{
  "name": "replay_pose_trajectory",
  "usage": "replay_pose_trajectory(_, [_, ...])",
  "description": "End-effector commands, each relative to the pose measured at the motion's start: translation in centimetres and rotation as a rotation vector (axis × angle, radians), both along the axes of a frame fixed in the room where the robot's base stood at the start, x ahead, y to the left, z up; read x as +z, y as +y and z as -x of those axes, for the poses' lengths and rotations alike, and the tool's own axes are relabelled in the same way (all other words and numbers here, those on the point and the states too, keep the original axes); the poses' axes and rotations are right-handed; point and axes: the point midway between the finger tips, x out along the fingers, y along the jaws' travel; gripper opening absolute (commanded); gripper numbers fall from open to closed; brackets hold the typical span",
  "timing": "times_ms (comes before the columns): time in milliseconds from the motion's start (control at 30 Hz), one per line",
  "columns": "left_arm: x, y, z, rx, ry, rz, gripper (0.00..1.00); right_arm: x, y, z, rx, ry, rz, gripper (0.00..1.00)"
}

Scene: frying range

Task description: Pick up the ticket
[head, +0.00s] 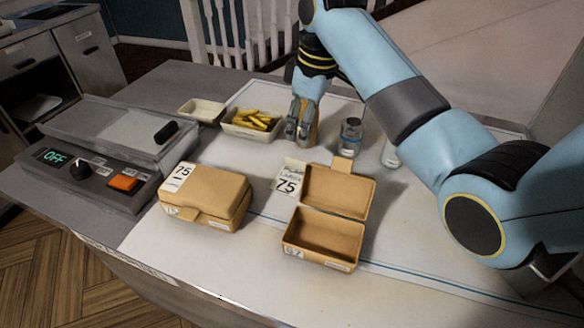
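A white ticket (288,181) printed with "75" lies on the white mat, at the back left of the open tan box (317,246). Another white paper (181,176) with "75" is on the top left of the closed tan box (212,193). My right gripper (298,138) points down at the back of the mat, behind the ticket and apart from it. A tan thing (313,134) stands right at its fingers; I cannot tell whether they hold it. My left gripper is not in view.
A tray of yellow fries (252,122) and an empty pale tray (201,111) stand left of my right gripper. A small jar (350,134) stands to its right. A fryer unit (95,180) reading "OFF" is at left.

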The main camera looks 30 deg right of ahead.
Motion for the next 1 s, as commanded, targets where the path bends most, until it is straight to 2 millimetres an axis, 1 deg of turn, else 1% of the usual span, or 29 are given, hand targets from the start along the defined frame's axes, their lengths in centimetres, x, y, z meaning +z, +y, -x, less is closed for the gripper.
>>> replay_pose_trajectory(33, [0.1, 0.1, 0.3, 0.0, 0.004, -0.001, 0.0, -0.9, 0.1, 0.0, 0.0, 0.004, -0.001, 0.31])
replay_pose_trajectory(100, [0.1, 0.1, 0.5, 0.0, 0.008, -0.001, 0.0, -2.0, 0.2, -0.2, 0.001, 0.003, -0.002, 0.31])
replay_pose_trajectory(367, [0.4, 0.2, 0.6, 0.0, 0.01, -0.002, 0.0, -4.4, 0.3, -0.4, 0.0, 0.002, -0.001, 0.31])
replay_pose_trajectory(500, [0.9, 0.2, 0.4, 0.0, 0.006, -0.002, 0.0, -6.6, 0.3, -0.6, 0.0, 0.003, 0.0, 0.31])
replay_pose_trajectory(600, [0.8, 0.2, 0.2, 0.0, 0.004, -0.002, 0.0, -8.0, 0.4, -0.8, 0.001, 0.001, 0.0, 0.31])
replay_pose_trajectory(700, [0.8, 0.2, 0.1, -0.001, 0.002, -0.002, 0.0, -8.6, 0.5, -0.9, 0.001, -0.001, 0.0, 0.31])
replay_pose_trajectory(900, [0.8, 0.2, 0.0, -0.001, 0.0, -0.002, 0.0, -8.6, 0.5, -0.9, 0.001, -0.001, 0.0, 0.31])
replay_pose_trajectory(1000, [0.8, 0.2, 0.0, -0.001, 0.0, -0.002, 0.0, -8.6, 0.5, -0.9, 0.001, -0.001, 0.0, 0.18])
